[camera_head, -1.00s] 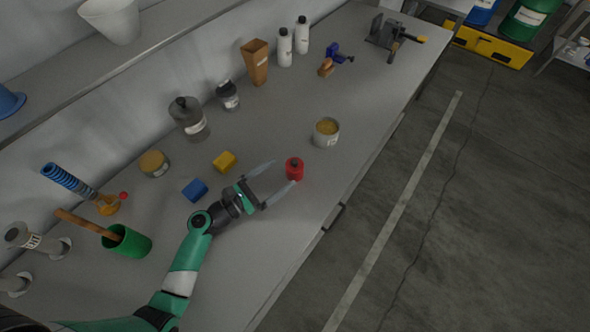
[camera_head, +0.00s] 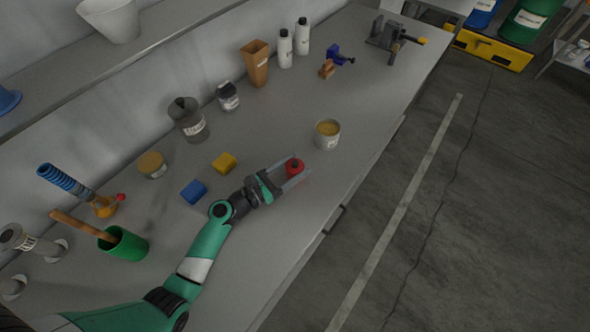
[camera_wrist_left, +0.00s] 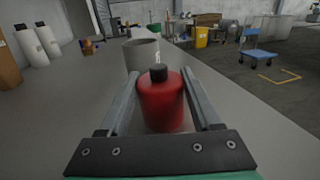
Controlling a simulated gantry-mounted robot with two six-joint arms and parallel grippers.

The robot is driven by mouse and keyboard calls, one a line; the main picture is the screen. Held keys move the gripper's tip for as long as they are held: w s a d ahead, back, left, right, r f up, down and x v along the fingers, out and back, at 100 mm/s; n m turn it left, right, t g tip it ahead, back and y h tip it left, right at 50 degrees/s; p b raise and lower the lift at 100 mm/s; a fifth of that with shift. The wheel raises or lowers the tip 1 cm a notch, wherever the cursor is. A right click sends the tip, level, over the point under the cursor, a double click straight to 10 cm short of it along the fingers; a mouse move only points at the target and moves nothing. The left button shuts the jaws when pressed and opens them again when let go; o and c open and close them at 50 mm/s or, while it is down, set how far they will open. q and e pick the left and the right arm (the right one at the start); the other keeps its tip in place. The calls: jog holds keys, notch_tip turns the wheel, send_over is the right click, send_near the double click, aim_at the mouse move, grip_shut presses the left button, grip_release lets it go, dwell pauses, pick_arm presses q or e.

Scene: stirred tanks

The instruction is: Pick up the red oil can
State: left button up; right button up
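The red oil can (camera_head: 294,168), with a dark cap, stands upright on the grey bench. My left gripper (camera_head: 300,166) reaches it from the left, with one finger on each side. In the left wrist view the red can (camera_wrist_left: 161,103) fills the space between the fingers of my left gripper (camera_wrist_left: 160,80). They lie close against its sides, and the gripper appears shut on it. The can shows no clear lift off the bench. My right gripper is not in view.
A grey tin with yellow contents (camera_head: 327,134) stands just beyond the can. A yellow block (camera_head: 224,162) and a blue block (camera_head: 194,191) lie left of it. Jars and bottles line the wall. The bench's front edge (camera_head: 345,195) is near on the right; the bench there is clear.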

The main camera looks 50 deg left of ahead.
aim_at(295, 163)
pick_arm(q)
jog(key=c, duration=0.9)
jog(key=shift+r, duration=0.15)
jog(key=shift+r+p, duration=0.25)
jog(key=shift+p, duration=0.1)
notch_tip(295, 163, up, 3)
jog(key=shift+f+p, duration=0.1)
jog(key=shift+p, duration=1.05)
jog(key=s+d+r+p, duration=0.6)
jog(key=d, duration=0.1)
jog(key=s+d+r+p, duration=0.3)
jog(key=shift+s+d+r, duration=0.1)
jog(key=shift+d+r, duration=0.1)
jog(key=shift+d, duration=0.1)
